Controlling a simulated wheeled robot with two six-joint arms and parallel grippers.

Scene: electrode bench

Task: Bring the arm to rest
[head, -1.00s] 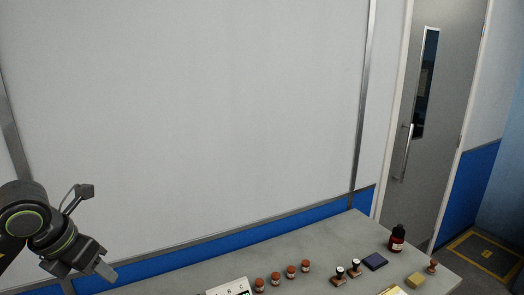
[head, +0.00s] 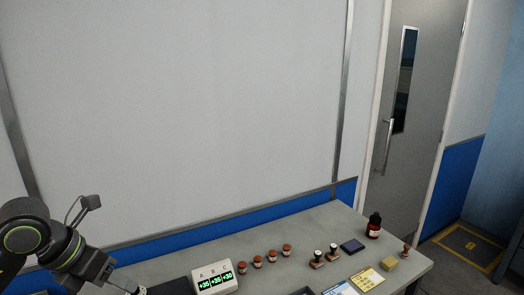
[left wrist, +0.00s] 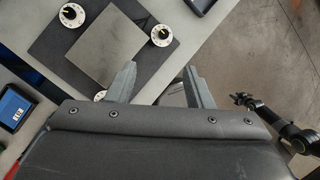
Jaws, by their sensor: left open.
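My left gripper (head: 128,288) is at the lower left of the head view, by the left end of the bench, its tips near the bottom edge. In the left wrist view its two fingers (left wrist: 160,74) stand apart with nothing between them. Beyond them lies a grey plate (left wrist: 103,45) on a dark mat (left wrist: 57,48). White round knobs (left wrist: 72,15) stand around the plate, one partly hidden by a finger. I do not see my right gripper in the head view.
On the grey bench (head: 330,222) stand a three-figure display (head: 213,279), several red-capped jars (head: 257,262), stamps (head: 333,250), a dark pad (head: 352,246), a dark bottle (head: 374,226) and a yellow block (head: 389,264). A blue-screened device (left wrist: 14,108) lies left in the wrist view.

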